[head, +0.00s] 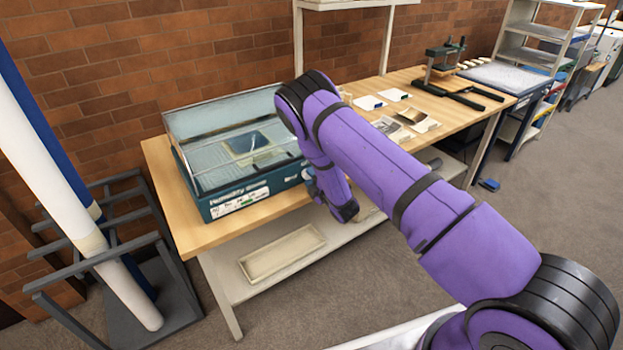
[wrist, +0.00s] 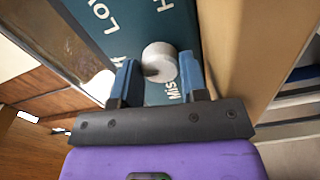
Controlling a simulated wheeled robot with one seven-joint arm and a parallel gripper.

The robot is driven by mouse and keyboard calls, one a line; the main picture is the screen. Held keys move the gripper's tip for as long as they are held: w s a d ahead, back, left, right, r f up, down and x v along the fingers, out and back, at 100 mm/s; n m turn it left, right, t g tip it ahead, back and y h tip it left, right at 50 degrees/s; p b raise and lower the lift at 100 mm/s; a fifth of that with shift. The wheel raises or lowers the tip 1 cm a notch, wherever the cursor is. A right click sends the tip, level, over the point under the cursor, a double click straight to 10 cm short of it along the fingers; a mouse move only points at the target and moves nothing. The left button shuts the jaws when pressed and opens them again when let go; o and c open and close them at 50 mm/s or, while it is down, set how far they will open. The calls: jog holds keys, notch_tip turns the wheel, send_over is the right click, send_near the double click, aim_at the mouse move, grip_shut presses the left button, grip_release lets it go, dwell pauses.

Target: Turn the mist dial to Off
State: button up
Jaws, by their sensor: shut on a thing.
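The mist dial (wrist: 158,56) is a round, pale grey knob on a dark teal panel (wrist: 150,20) in the wrist view. My gripper (wrist: 158,68) has its two blue fingers on either side of the dial, shut on it. White lettering around the dial is partly cut off; "LO", an "H" and part of "MIST" show. A dark mark shows on the knob's lower left. No "Off" label is readable. In the head view, the teal humidity chamber (head: 235,206) with a clear lid stands on the wooden table; my arm hides the dial there.
The wooden table (head: 190,232) holds papers (head: 415,118) and a green press (head: 445,62) to the right. A lower shelf holds a shallow tray (head: 283,252). A dark rack (head: 150,275) with long rolls stands at left.

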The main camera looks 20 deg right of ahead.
jog(key=shift+f, duration=0.1)
jog(key=o, duration=0.7)
jog(key=shift+c, duration=0.2)
jog(key=v, duration=1.1)
jog(key=shift+w, duration=0.1)
